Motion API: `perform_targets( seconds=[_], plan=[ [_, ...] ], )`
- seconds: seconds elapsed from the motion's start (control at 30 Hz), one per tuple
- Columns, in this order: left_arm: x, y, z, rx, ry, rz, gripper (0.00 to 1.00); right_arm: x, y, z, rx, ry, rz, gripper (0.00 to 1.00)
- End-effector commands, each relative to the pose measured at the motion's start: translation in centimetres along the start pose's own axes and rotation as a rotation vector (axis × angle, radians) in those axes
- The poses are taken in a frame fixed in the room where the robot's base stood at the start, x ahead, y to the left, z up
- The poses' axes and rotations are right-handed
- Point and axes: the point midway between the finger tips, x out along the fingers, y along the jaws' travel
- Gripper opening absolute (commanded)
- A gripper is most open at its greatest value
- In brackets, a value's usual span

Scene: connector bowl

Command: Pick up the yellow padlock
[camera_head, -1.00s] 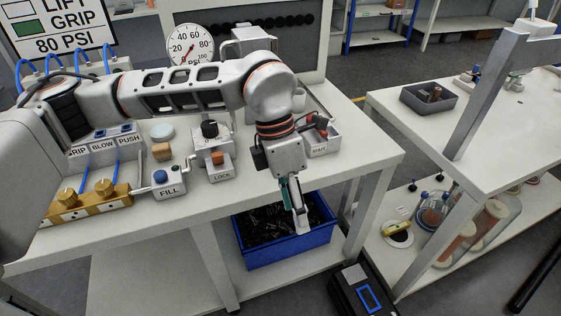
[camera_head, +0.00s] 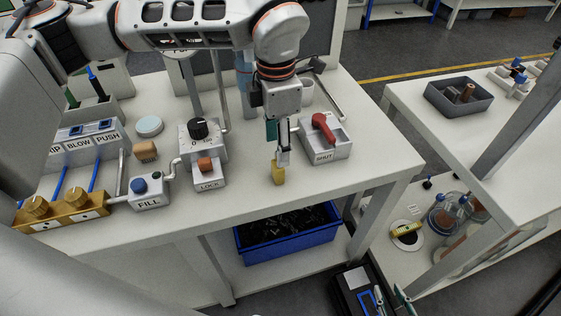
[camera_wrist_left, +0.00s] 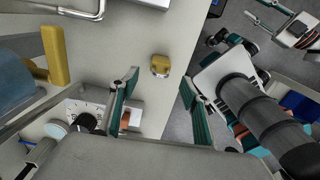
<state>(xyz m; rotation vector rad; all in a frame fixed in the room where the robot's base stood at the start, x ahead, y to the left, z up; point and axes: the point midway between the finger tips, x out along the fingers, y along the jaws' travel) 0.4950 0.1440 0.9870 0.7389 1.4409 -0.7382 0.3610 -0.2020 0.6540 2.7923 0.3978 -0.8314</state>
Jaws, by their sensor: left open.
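The small yellow padlock (camera_head: 278,173) is on the white bench near its front edge, just below my left gripper (camera_head: 279,153) and partly hidden by it. In the left wrist view the padlock (camera_wrist_left: 160,66) appears between and just beyond the fingertips of my open left gripper (camera_wrist_left: 159,80), with a gap on both sides. No contact shows. My right gripper (camera_head: 391,294) is low at the bottom right of the head view, away from the bench top, with its teal fingers apart and empty.
The LOCK block (camera_head: 207,173) stands left of the padlock, and the SHUT box (camera_head: 323,140) with a red handle stands to the right. A blue bin (camera_head: 290,240) is on the shelf below. A second bench (camera_head: 530,160) is at right.

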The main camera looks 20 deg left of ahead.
Motion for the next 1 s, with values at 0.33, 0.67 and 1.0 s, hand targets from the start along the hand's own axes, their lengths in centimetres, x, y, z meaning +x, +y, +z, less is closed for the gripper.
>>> perform_targets(
  seconds=[0.33,0.67,1.0],
  plan=[
    [4.1,-0.1,0.1,0.000,0.003,-0.004,0.47,-0.3,-0.2,0.5,0.000,-0.016,-0.003,0.29],
    [7.0,0.0,0.2,0.000,0.001,-0.001,0.47,-0.4,0.1,-0.8,-0.001,0.004,0.000,0.29],
    [7.0,0.0,0.2,0.000,0.001,-0.001,0.04,-0.3,0.1,-0.7,-0.001,0.002,0.000,0.29]
  ],
)
